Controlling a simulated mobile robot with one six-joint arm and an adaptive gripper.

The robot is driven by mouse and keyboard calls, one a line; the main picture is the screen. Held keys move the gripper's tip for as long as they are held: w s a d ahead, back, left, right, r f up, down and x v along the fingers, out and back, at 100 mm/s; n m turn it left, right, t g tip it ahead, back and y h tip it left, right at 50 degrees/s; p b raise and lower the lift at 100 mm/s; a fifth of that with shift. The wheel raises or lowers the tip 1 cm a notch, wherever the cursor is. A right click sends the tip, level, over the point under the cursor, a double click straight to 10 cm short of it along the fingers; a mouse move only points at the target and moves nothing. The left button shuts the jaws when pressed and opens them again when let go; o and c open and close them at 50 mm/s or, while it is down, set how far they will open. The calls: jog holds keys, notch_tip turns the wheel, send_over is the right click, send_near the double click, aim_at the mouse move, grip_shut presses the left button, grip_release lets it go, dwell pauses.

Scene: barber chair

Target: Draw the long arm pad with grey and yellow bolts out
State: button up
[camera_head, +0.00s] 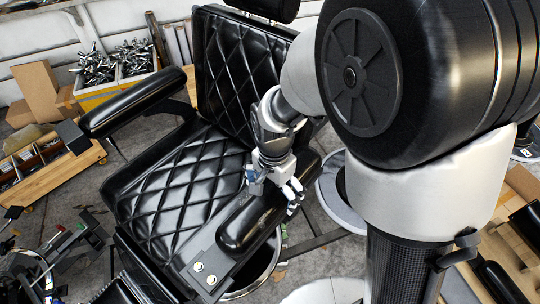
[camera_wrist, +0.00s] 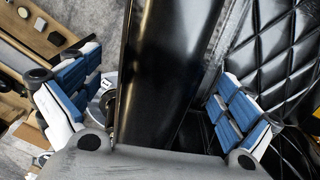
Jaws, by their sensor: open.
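The long black arm pad (camera_head: 243,222) lies on the right side of the barber chair in the head view. It is fixed to a dark flat bracket with two small pale bolts (camera_head: 204,273) at its near end; their colours are hard to tell. My gripper (camera_head: 276,187) is over the far part of this pad. In the wrist view the pad (camera_wrist: 165,65) runs between the two blue-lined fingers of my gripper (camera_wrist: 152,102). The fingers are open, one on each side, with gaps to the pad. The bolts are not seen in the wrist view.
The quilted chair seat (camera_head: 175,185) and backrest (camera_head: 238,75) are left of and behind my gripper. A second arm pad (camera_head: 135,103) is on the chair's left side. Crates of metal parts (camera_head: 112,85) and a wooden tray (camera_head: 60,175) stand at the left.

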jog(key=shift+f, duration=1.8)
jog(key=shift+c, duration=0.3)
jog(key=c, duration=1.9)
jog(key=o, duration=1.3)
jog(key=c, duration=0.9)
jog(key=shift+c, duration=0.2)
jog(key=shift+r, duration=0.15)
jog(key=shift+r+p, duration=1.55)
jog(key=shift+r, duration=0.55)
